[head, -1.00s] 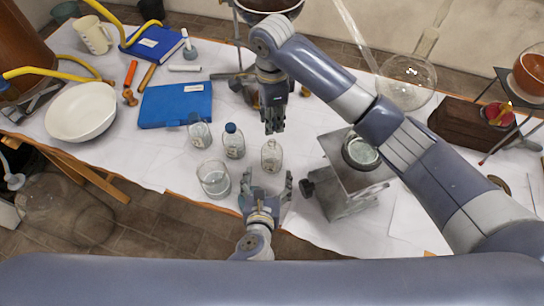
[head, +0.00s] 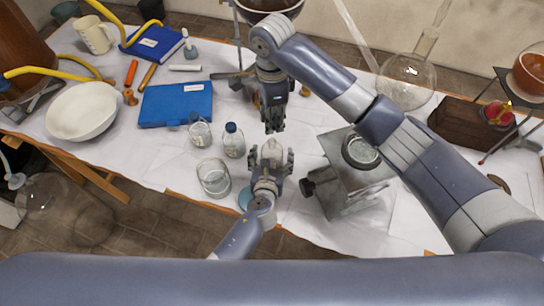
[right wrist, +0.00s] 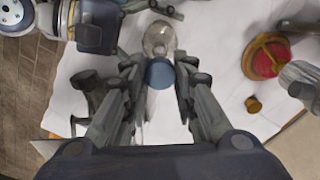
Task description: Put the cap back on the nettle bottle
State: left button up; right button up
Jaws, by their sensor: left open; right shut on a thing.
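A small clear glass bottle (head: 272,148) without a cap stands on the white-covered table; I cannot read its label. My left gripper (head: 271,157) is open, with its fingers on either side of the bottle and no clear grip on it. My right gripper (head: 274,127) points down just above and behind the bottle. In the right wrist view it is shut on a round blue cap (right wrist: 159,73), and the bottle (right wrist: 158,38) shows just beyond the cap. The cap is hidden in the head view.
Another clear bottle (head: 200,132) and a blue-capped bottle (head: 234,142) stand to the left, with a glass beaker (head: 213,178) in front of them. A metal stand (head: 350,175) with a round glass dish is close on the right. A blue book (head: 176,105) lies further left.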

pick_arm(q)
jog(key=shift+c, duration=0.6)
jog(key=c, duration=1.5)
pick_arm(e)
send_over(272, 141)
jog(key=shift+f, duration=2.5)
jog(key=shift+f, duration=0.85)
jog(key=shift+f, duration=0.55)
